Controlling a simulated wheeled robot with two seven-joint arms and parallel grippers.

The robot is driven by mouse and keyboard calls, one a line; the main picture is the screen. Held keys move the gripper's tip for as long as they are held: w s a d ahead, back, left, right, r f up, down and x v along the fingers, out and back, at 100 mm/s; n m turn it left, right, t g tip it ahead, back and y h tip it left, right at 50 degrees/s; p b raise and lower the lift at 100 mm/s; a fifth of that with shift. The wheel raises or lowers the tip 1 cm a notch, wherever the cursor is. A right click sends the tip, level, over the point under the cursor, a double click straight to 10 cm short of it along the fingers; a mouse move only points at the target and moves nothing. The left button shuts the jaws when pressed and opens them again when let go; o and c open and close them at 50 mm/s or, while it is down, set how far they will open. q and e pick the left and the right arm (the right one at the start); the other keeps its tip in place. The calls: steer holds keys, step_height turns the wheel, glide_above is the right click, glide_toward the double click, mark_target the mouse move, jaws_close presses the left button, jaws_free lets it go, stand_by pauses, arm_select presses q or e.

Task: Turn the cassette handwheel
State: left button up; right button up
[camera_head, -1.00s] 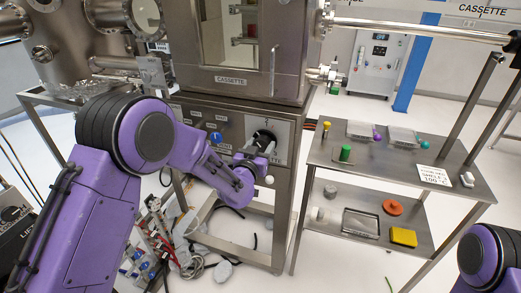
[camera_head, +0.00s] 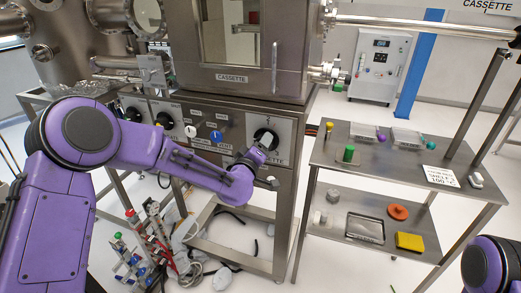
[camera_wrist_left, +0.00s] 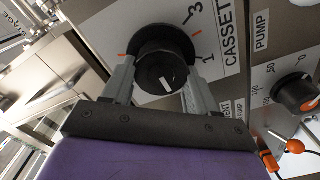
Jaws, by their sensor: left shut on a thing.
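The cassette handwheel (camera_head: 266,136) is a black round knob on a pale panel below the steel chamber marked CASSETTE. My left gripper (camera_head: 259,150) is at it, its fingers partly hidden by my wrist. In the left wrist view my left gripper (camera_wrist_left: 159,78) has one finger on each side of the handwheel (camera_wrist_left: 152,60) and is shut on it. A white mark shows on the knob's face. The panel around it has red ticks, with 1 and 3 readable. My right gripper is out of view; only a purple part of my right arm shows at bottom right.
Left of the handwheel are other black knobs (camera_head: 133,114) and a blue knob (camera_head: 216,136). A PUMP dial (camera_wrist_left: 296,92) is close by in the wrist view. A steel cart (camera_head: 327,154) with small parts stands right. Cables and tools (camera_head: 150,245) lie below.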

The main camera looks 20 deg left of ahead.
arm_select(q)
steer(key=shift+f+n+b, duration=0.2)
steer(key=shift+n+b, duration=1.55)
steer(key=shift+n, duration=1)
steer(key=shift+f+n+b, duration=0.2)
steer(key=shift+n+b, duration=1.5)
steer(key=shift+n, duration=1.05)
steer(key=o, duration=1.1)
steer(key=shift+r, duration=0.1)
steer(key=shift+c, duration=0.2)
steer(key=s+b, duration=0.2)
steer(key=s, duration=0.8)
steer(key=shift+s+a, duration=0.2)
steer(key=shift+s, duration=0.1)
